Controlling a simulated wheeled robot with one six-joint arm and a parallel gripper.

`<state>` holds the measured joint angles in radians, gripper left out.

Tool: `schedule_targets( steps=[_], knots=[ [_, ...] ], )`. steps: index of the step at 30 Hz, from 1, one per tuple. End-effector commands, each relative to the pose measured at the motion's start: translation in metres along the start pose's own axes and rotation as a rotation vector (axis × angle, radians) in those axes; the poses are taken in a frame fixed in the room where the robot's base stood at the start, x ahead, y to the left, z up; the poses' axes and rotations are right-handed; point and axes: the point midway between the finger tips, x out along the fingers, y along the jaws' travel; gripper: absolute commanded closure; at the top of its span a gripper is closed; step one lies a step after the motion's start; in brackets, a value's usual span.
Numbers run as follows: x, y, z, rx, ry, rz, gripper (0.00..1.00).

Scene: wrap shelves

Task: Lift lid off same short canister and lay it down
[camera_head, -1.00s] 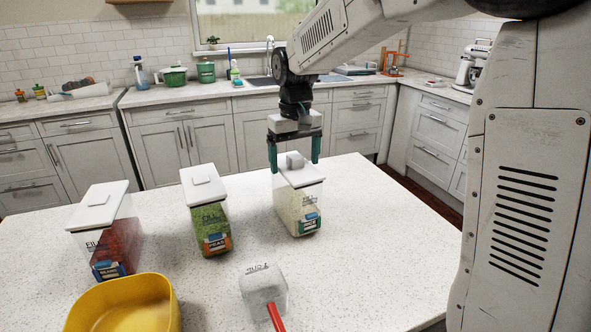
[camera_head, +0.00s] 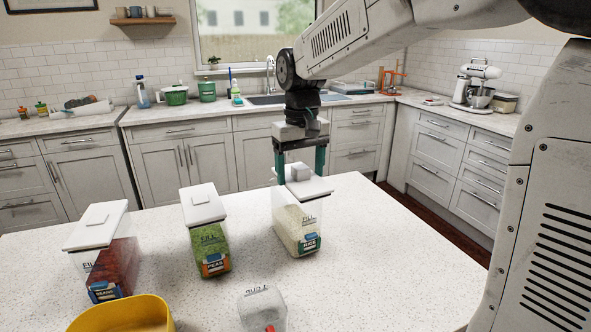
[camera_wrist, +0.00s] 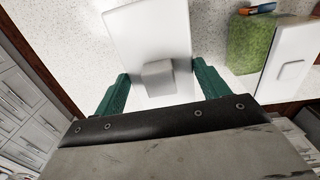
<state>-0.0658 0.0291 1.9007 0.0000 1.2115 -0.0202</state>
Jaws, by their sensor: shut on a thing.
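The clear canister of white rice (camera_head: 300,232), with a blue label, stands on the speckled counter. Its white lid (camera_head: 318,189) with a raised block-shaped knob (camera_head: 299,173) is over its top; I cannot tell whether there is a gap under it. My gripper (camera_head: 300,178) points down, its green fingers at two opposite sides of the lid. In the wrist view, the lid (camera_wrist: 140,32) and knob (camera_wrist: 159,78) lie between my fingers (camera_wrist: 162,88), which are shut on the lid. The knob stands apart from both fingers. The fingertips are partly hidden behind the lid.
A lidded peas canister (camera_head: 211,247) and a lidded bean canister (camera_head: 110,268) stand to the left. A yellow bowl (camera_head: 125,315) and a clear container (camera_head: 262,305) with a red piece are in front. The counter (camera_head: 400,255) is clear to the right.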

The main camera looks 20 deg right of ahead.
Motion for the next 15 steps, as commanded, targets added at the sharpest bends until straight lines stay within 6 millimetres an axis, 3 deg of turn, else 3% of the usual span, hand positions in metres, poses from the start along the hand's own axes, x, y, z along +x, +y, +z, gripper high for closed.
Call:
schedule_targets(
  steps=[3, 9, 15],
  knots=[
    [-0.004, -0.003, 0.035, -0.001, 0.002, 0.000, 0.50],
    [-0.008, -0.007, 0.084, -0.001, 0.003, 0.000, 0.50],
    [-0.011, -0.009, 0.113, 0.001, 0.001, 0.000, 0.50]
  ],
)
